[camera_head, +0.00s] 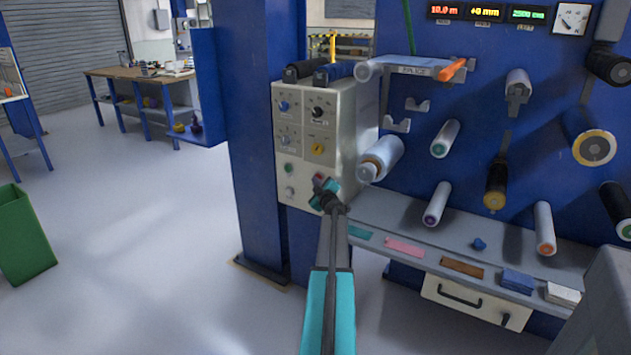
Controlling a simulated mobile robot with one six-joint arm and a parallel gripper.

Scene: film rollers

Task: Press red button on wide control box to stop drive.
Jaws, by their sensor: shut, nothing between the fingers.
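The wide control box (352,130) is beige and fixed to a blue column, left of centre. Its front carries blue and black knobs, a yellow switch (317,149), a green button (289,168) and a pale round control (290,192) below it. A small patch of red, likely the red button (319,179), shows at the lower right of the front, beside my gripper's tips. My gripper (325,194), with teal fingers, is shut and empty in front of that lower right part. It partly hides the red patch. I cannot tell whether it touches the button.
Rollers stick out from the blue panel to the right, one white roller (380,158) close to the box and my gripper. A grey shelf (400,237) with coloured pieces runs below. A green bin (24,235) stands far left; the floor between is clear.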

